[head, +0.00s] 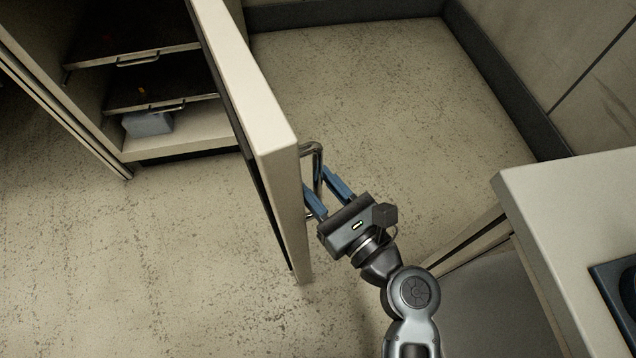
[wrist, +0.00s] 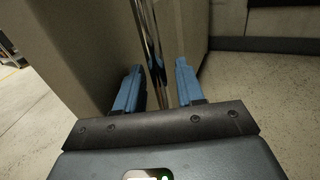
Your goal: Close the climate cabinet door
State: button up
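The climate cabinet door (head: 250,85) is a thick cream panel standing wide open, its free edge toward me. A bent metal bar handle (head: 318,152) is on its right-hand outer face. My gripper (head: 314,180) is at the handle, with its blue fingers pointing toward the door. In the wrist view, the open gripper (wrist: 160,72) has one finger on each side of the handle (wrist: 152,40), with gaps visible. The cabinet (head: 165,148) is at upper left with its interior exposed; part of it is hidden behind the door.
Inside the cabinet are dark shelves (head: 140,55) with small handles, and a grey box (head: 148,123) at the bottom. A pale-topped counter (head: 560,190) stands at right, close to my arm. The floor (head: 150,250) left of the door is clear. Walls bound the far right.

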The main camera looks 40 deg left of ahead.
jog(key=shift+a, duration=0.25)
grip_shut()
dwell(0.5)
